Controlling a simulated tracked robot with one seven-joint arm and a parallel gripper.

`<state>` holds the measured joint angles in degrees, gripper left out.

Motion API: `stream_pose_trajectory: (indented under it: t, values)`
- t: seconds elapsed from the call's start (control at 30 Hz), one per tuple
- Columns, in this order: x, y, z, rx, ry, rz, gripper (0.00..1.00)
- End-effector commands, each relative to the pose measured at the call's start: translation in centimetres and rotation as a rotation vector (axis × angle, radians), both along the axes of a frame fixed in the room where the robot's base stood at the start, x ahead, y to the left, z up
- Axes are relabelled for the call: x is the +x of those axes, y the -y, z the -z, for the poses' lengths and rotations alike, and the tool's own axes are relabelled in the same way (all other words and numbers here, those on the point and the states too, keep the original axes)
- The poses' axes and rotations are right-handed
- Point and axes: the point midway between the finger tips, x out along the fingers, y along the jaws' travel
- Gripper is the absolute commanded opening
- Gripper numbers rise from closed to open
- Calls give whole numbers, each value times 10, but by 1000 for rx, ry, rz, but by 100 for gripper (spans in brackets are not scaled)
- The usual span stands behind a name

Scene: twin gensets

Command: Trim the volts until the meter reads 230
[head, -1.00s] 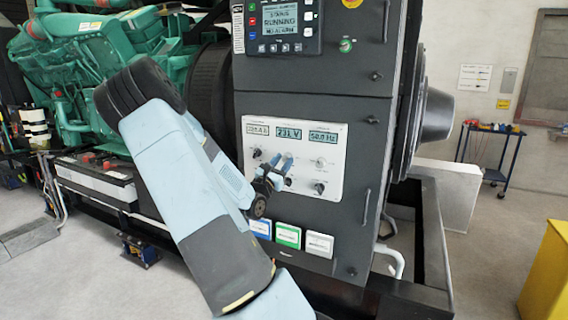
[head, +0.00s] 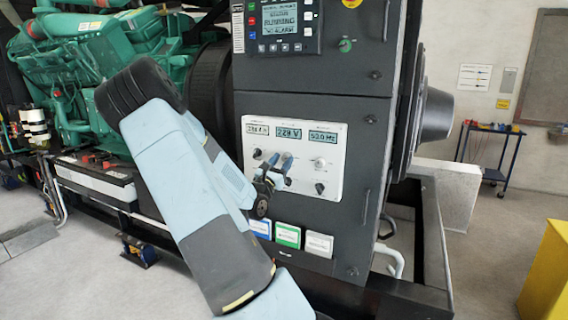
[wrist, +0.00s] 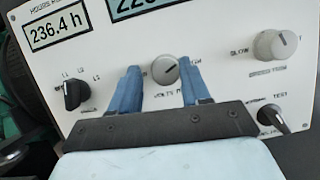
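The volts meter (head: 288,132) is the middle display on the white panel and appears to read 229 V; its digits are small. In the wrist view, only the lower edge of that display shows at the top. The grey volts trim knob (wrist: 164,70) sits below it, its pointer mark turned to the upper right. My gripper (wrist: 160,75) has one blue finger on each side of the knob, with gaps between fingers and knob. It is open and holds nothing.
The speed trim knob (wrist: 274,46) is to the right, with a black test switch (wrist: 272,119) below it. A black selector (wrist: 76,94) is to the left, under the hours display (wrist: 57,29). A controller screen (head: 284,20) is above the panel.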

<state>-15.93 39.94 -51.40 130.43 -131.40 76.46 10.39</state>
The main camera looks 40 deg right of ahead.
Motion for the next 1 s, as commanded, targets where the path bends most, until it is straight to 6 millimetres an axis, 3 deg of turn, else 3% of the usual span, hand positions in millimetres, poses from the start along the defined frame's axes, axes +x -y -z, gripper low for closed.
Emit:
stream_pose_trajectory:
  t: [0.13, 0.53, 1.0]
  values:
    - [0, 0, 1, 2, -1, 0, 57]
    - [-4, -8, 6, 5, -1, 4, 58]
    - [-29, -84, 39, 3, -3, 1, 58]
